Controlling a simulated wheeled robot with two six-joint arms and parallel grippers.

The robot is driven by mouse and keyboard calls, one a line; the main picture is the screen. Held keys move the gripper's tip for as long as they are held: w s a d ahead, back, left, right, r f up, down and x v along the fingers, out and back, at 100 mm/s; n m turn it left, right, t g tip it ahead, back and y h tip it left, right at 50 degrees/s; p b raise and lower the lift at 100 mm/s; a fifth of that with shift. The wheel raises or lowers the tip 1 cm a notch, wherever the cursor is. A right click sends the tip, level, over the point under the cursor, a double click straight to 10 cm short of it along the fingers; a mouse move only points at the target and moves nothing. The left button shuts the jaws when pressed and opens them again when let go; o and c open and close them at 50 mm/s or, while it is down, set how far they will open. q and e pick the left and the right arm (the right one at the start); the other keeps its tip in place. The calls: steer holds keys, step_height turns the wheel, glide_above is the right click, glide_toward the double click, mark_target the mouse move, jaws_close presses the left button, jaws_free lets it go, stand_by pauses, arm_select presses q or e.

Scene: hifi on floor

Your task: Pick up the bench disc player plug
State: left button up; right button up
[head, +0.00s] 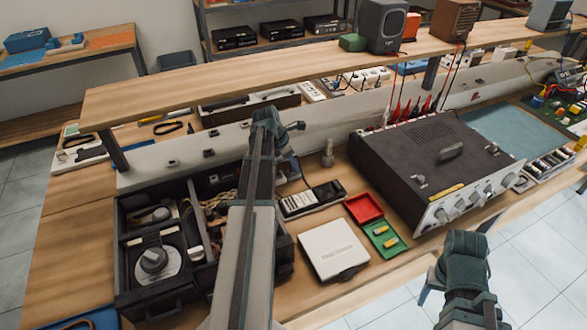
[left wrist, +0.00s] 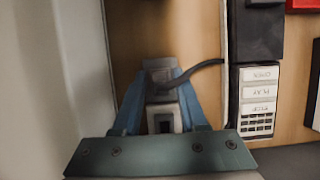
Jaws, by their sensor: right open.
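The plug (left wrist: 162,92) is a small grey block with a dark cable, seen in the left wrist view. My left gripper (left wrist: 163,78) has its blue fingers close against both sides of it, apparently shut on it. The cable runs right toward a player (left wrist: 258,90) with OPEN and PLAY buttons. The player also shows in the head view (head: 299,203). In the head view my left gripper (head: 292,170) is low over the bench behind the player, and my arm hides most of the plug. My right gripper (head: 428,284) is open and empty, off the bench's front edge.
A black compartment box (head: 125,245) stands left of my left arm. A white flat case (head: 334,248), a red tray (head: 363,208) and a green tray (head: 386,240) lie right of it. A large instrument (head: 440,165) stands further right. A raised shelf (head: 220,85) spans the back.

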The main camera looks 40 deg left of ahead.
arm_select(q)
jaws_close()
steer(key=shift+r, duration=0.15)
step_height(320, 180, up, 2)
steer(key=shift+r+p, duration=0.1)
steer(key=shift+p, duration=1.1)
steer(key=shift+r+p, duration=0.9)
steer(key=shift+p, duration=0.05)
steer(key=s+d, duration=0.3)
steer(key=s, duration=0.1)
steer(key=s+d, duration=0.3)
steer(key=s, duration=0.1)
steer(key=s+d, duration=0.4)
steer(key=shift+s+r+p, duration=0.3)
steer(key=shift+r+p, duration=0.05)
steer(key=w+a+r+p, duration=0.1)
steer(key=w+a, duration=0.2)
steer(key=a, duration=0.3)
steer(key=w+a+r+p, duration=0.1)
steer(key=w+a, duration=0.2)
steer(key=a, duration=0.4)
steer(key=shift+w+r+p, duration=0.3)
steer(key=shift+w, duration=0.1)
